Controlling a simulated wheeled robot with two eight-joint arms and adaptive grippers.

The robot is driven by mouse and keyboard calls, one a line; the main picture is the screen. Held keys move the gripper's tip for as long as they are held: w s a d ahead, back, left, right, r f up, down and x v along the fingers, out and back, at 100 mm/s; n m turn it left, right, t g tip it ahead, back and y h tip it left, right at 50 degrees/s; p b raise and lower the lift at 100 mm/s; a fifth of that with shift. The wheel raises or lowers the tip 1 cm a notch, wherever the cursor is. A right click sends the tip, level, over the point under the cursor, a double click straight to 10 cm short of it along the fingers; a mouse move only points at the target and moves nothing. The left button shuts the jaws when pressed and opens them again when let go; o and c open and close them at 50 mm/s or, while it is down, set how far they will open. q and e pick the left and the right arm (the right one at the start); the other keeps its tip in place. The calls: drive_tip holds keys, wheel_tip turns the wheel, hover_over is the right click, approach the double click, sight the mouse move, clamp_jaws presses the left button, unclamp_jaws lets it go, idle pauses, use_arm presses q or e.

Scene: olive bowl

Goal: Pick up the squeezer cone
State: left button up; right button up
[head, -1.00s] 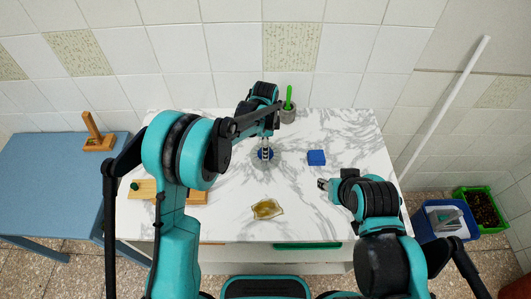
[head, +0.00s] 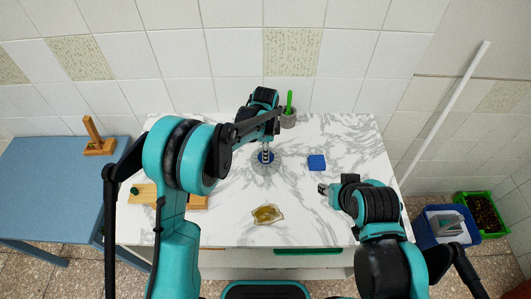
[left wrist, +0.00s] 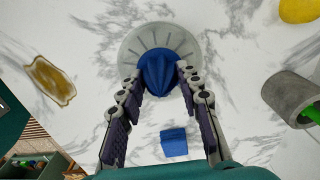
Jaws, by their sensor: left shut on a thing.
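The blue ridged squeezer cone (left wrist: 158,72) shows between my left fingertips in the left wrist view. It is over a round grey ribbed dish (left wrist: 133,48); I cannot tell whether it touches the dish. My left gripper (left wrist: 160,78) is shut on the cone, one finger on each side. In the head view my left gripper (head: 266,154) points down over the dish (head: 264,167), and the fingers and arm hide part of the cone. My right gripper (head: 323,189) is low over the right of the table, apart from the cone; its jaws are too small to read.
An amber bowl (head: 268,214) lies near the front of the marble table (head: 345,140). A blue block (head: 316,162) is right of the dish. A grey pot (head: 288,119) with a green handle stands behind. A yellow object (left wrist: 300,9) shows in the left wrist view.

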use_arm(q)
wheel_tip(320, 180, up, 3)
drive_tip(key=shift+r+p, duration=0.1)
drive_tip(key=shift+p, duration=0.25)
drive_tip(key=s+d+r+p, duration=0.2)
drive_tip(key=s+d+r, duration=0.45)
drive_tip(key=d, duration=0.25)
drive_tip(key=w+a, duration=0.2)
drive_tip(key=a, duration=0.1)
drive_tip(key=w+a+f+p, duration=0.1)
drive_tip(key=w+a, duration=0.1)
drive_tip(key=a, duration=0.1)
drive_tip(key=w+a, duration=0.2)
drive_tip(key=a, duration=0.1)
drive_tip(key=shift+w+f+p, duration=0.25)
drive_tip(key=shift+f+p, duration=0.05)
drive_tip(key=shift+f, duration=0.1)
drive_tip(key=shift+f+b, duration=0.35)
drive_tip(key=shift+b, duration=0.15)
drive_tip(key=shift+f+b, duration=1.85)
drive_tip(key=shift+f, duration=0.65)
